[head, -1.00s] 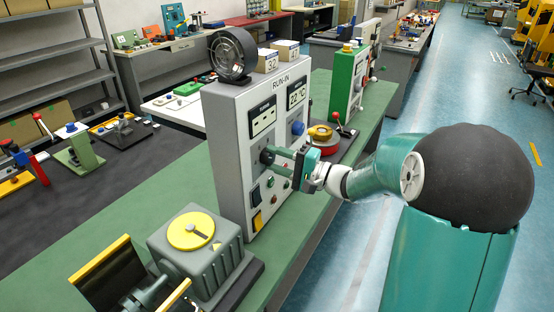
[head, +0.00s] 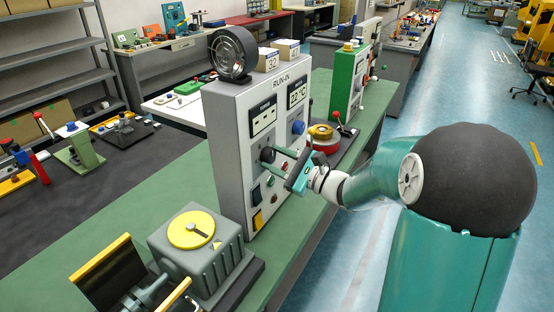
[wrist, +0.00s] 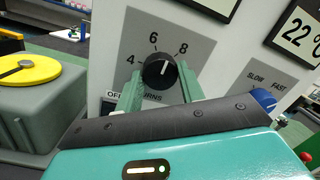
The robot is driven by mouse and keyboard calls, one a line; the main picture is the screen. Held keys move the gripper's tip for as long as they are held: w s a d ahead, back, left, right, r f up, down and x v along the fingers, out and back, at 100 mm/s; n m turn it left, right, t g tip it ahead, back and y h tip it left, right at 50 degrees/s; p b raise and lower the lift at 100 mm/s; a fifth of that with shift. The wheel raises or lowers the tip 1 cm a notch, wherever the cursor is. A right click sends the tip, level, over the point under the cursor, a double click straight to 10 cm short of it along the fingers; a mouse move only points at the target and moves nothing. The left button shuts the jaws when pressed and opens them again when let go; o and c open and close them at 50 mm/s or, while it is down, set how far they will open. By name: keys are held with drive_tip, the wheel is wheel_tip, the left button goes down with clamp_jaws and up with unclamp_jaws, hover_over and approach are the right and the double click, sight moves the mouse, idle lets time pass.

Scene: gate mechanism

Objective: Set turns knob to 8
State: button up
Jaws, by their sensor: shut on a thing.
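The black turns knob (wrist: 159,71) sits on the front panel of the grey RUN-IN box (head: 227,138). Labels 4, 6 and 8 stand around its upper side, and OFF is at its lower left. Its white pointer line points up and slightly right, between the 6 and the 8. My gripper (wrist: 160,85) has one green finger on each side of the knob and is shut on it. In the head view the knob (head: 267,154) is partly visible at the fingertips of my gripper (head: 276,160). The fingers partly cover the lower dial and the TURNS label.
A blue knob (head: 298,127) with SLOW and FAST labels is to the right on the panel. Buttons and a yellow switch (head: 257,221) are below. A grey machine with a yellow disc (head: 194,230) stands at the front left. The aisle floor is free.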

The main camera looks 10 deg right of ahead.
drive_tip(key=m+h, duration=0.1)
drive_tip(key=m, duration=0.4)
drive_tip(key=shift+s+m, duration=0.1)
drive_tip(key=shift+m, duration=0.6)
drive_tip(key=o, duration=1)
drive_tip(key=shift+c, duration=0.2)
drive_tip(key=v, duration=1.3)
drive_tip(key=shift+s+f, duration=0.25)
drive_tip(key=shift+s, duration=0.15)
drive_tip(key=shift+d, duration=0.15)
